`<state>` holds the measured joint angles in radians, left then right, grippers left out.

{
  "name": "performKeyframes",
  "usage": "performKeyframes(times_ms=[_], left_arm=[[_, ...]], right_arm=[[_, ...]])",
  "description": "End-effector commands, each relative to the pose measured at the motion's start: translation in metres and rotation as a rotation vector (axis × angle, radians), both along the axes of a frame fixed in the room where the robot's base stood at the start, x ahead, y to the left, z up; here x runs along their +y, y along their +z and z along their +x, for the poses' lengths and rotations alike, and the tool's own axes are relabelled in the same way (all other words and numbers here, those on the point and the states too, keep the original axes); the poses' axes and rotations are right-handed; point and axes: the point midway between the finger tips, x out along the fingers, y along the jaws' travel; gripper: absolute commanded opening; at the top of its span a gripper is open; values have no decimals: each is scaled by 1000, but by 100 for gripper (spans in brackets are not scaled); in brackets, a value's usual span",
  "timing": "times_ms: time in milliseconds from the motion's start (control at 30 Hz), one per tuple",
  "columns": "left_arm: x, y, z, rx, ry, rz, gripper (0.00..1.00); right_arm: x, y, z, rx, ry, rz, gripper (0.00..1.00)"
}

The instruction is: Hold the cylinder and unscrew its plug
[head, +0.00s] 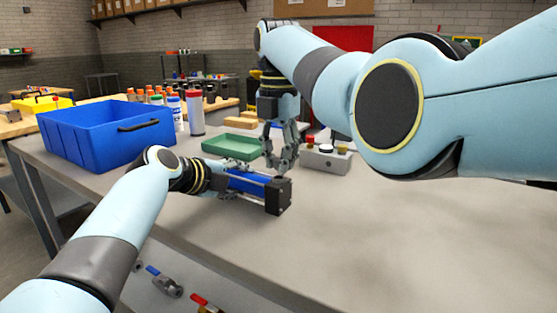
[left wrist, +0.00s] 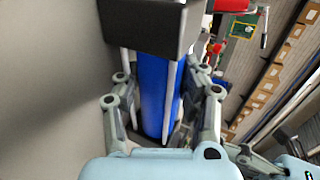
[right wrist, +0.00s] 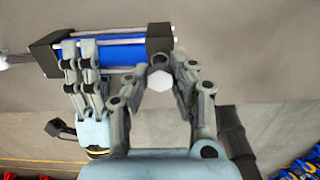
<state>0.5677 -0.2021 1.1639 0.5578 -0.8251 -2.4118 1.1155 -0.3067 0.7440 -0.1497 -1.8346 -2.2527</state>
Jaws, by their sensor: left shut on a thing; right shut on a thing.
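The cylinder (head: 252,183) has a blue body, metal rods and black end blocks, and lies level above the bench. My left gripper (head: 228,184) is shut around its body. In the left wrist view the blue body (left wrist: 160,95) runs between both fingers, with a black end block (left wrist: 152,25) beyond. My right gripper (head: 280,163) points down just above the near end block (head: 278,197). In the right wrist view its fingers close around a pale hexagonal plug (right wrist: 159,80), beside the end block (right wrist: 158,38). I cannot tell whether the plug still sits in the block.
A blue bin (head: 105,138) stands at the left of the bench, with bottles behind it. A green tray (head: 231,147) lies behind the cylinder. A grey block with knobs (head: 325,160) stands right of my right gripper. The bench front right (head: 400,240) is clear.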

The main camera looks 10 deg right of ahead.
Motion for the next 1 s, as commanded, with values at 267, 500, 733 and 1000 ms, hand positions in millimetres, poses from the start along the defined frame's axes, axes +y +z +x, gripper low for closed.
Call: performKeyframes(times_ms=[267, 500, 733, 1000], left_arm=[[0, -3, -1, 4, -2, 3, 0], [0, -3, -1, 4, -2, 3, 0], [0, -3, -1, 4, -2, 3, 0], [0, -2, -1, 4, -2, 2, 68]], right_arm=[[0, 4, 0, -1, 0, 0, 0], [0, 33, 1, -3, 0, 0, 0], [0, 40, 0, 0, 0, 0, 0], [0, 40, 0, 0, 0, 0, 0]])
